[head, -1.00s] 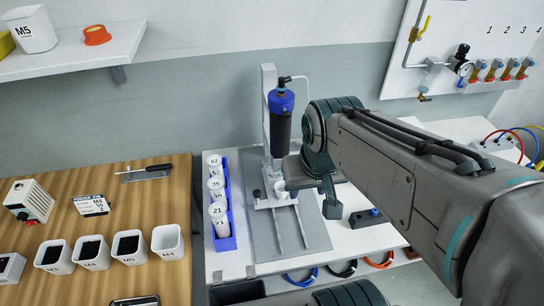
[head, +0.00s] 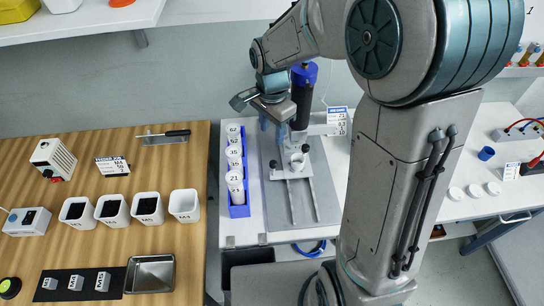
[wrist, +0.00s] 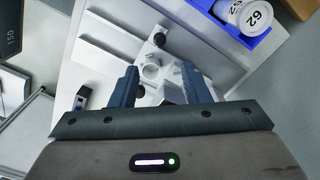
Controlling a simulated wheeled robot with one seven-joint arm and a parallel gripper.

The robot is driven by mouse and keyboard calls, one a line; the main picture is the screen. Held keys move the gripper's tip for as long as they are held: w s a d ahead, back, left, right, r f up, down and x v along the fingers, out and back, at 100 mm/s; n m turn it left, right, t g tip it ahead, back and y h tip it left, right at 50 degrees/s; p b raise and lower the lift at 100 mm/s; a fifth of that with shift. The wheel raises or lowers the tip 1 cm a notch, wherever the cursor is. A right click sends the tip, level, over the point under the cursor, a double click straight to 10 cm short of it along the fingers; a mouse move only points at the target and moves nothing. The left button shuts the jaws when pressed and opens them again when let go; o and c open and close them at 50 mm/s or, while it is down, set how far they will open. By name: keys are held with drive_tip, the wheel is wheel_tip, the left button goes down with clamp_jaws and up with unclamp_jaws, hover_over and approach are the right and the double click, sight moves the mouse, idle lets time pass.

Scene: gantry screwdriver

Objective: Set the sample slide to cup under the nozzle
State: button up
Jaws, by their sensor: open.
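The sample slide (head: 292,173) is a pale carriage on two rails at the foot of the gantry, with a small white round cup (head: 297,160) on it. The dark, blue-topped dispenser (head: 303,95) hangs above it; I cannot tell whether its nozzle lines up with the cup. My gripper (head: 272,128) is open, pointing down beside the dispenser on its left. In the wrist view my gripper's two blue fingers (wrist: 161,74) are apart, with the cup (wrist: 151,72) showing between and beyond them. A dark knob (wrist: 159,40) shows on the slide's far side. I see no contact.
A blue rack (head: 239,211) of numbered white containers stands close to the left of the gantry; it also shows in the wrist view (wrist: 236,42). A wooden bench (head: 150,235) with bins lies further left. The grey base plate's front (head: 300,218) is clear.

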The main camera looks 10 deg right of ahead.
sight(272, 163)
wheel_tip(272, 163, down, 13)
drive_tip(key=shift+f, duration=0.1)
idle(0.3)
